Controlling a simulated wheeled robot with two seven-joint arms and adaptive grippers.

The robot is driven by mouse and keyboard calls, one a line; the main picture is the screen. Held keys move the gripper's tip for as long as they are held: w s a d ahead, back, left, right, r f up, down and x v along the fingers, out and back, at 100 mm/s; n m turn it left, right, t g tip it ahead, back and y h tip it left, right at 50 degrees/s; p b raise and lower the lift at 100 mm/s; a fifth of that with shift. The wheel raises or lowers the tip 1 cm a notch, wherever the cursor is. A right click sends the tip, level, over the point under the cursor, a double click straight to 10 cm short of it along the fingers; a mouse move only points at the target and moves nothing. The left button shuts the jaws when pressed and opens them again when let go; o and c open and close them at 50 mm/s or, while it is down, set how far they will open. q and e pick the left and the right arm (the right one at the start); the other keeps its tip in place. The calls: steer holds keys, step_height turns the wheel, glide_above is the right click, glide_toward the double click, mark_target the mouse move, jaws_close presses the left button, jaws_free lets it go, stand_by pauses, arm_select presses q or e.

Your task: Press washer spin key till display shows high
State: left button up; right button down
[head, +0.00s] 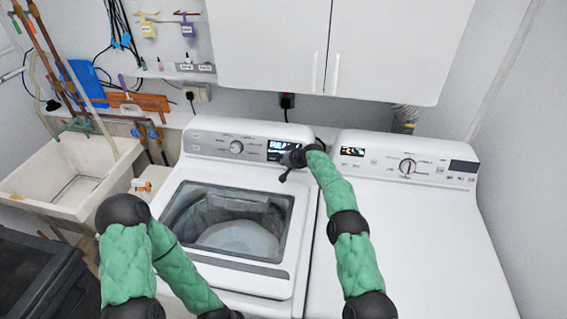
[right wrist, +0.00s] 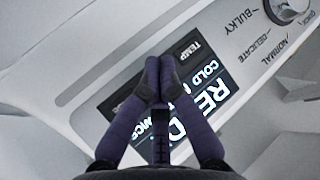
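The white washer (head: 232,215) stands on the left, with its panel, round dial (head: 236,147) and lit display (head: 284,146). The display (right wrist: 208,95) looks close, rotated and partly covered in the right wrist view; parts of "READY", "COLD" and a "TEMP" label (right wrist: 188,48) show. My right gripper (head: 284,174) is at the panel, at the display's lower right. In the right wrist view its purple fingers (right wrist: 159,65) are together, empty, in front of the display. Contact cannot be told. No spin key label or "high" is legible. My left gripper is out of view.
A white dryer (head: 420,230) with its own dial stands close on the right. White cupboards (head: 335,45) hang above. A sink (head: 75,175) is at the left, and a dark bin-like thing (head: 40,275) is at the lower left. The washer's lid window (head: 228,220) lies below the panel.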

steer(key=shift+b, duration=0.45)
steer(key=shift+r, duration=0.1)
stand_by(0.4)
steer(key=shift+s+p, duration=0.4)
steer(key=shift+s+a+r, duration=0.15)
steer(key=shift+s+r, duration=0.15)
steer(key=shift+s, duration=0.45)
steer(key=shift+s+a+r, duration=0.2)
steer(key=shift+s+r, duration=0.1)
steer(key=shift+s, duration=0.5)
steer(key=shift+s+a+r, duration=0.15)
steer(key=shift+s+r, duration=0.15)
steer(key=shift+s, duration=0.45)
